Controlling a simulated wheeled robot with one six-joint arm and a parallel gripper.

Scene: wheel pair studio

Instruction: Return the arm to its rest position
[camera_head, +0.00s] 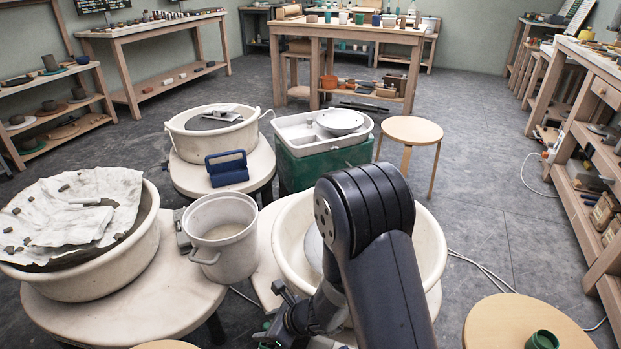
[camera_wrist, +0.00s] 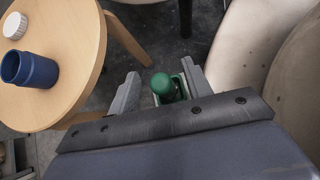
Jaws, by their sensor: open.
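My arm (camera_head: 375,255) reaches forward and down over the basin of the nearest pottery wheel in the head view. My gripper (camera_head: 281,312) is low beside the front of that wheel, partly hidden by my arm. In the wrist view, my gripper (camera_wrist: 160,88) has its two grey fingers apart. A dark green rounded object (camera_wrist: 163,86) shows between the fingers, with a paler green edge around it. I cannot tell whether it touches them or lies farther below.
The nearest wheel's cream basin (camera_head: 432,255) surrounds my arm. A grey bucket (camera_head: 222,255) stands to its left. A round stool (camera_head: 500,325) is at bottom right. The wrist view shows a wooden stool (camera_wrist: 75,75) with a blue cup (camera_wrist: 30,69) and white lid (camera_wrist: 15,25). Open floor lies right.

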